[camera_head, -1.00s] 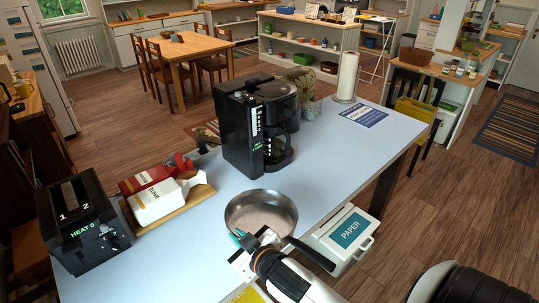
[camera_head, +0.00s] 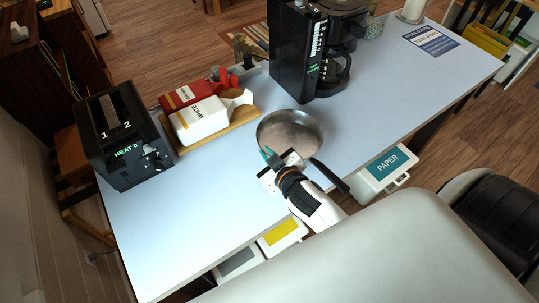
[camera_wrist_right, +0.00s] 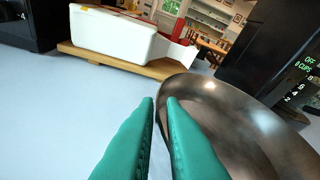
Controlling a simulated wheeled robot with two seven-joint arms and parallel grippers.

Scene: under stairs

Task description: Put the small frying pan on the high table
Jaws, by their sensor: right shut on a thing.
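The small frying pan (camera_head: 290,130) is a round metal pan with a black handle, level over the pale blue table top (camera_head: 195,215), in front of the coffee maker. I cannot tell whether its base touches the table. Its handle points to the lower right, past the table's edge. My right gripper (camera_head: 272,158) is at the pan's near left rim. In the right wrist view its green fingers (camera_wrist_right: 162,100) are closed on the rim of the pan (camera_wrist_right: 225,115). My left gripper is in neither view.
The black coffee maker (camera_head: 297,55) stands just behind the pan. A wooden board (camera_head: 215,138) with white and red packages lies left of it, then a black toaster (camera_head: 125,135). Bins (camera_head: 383,170) stand below the near edge. The table's front left is clear.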

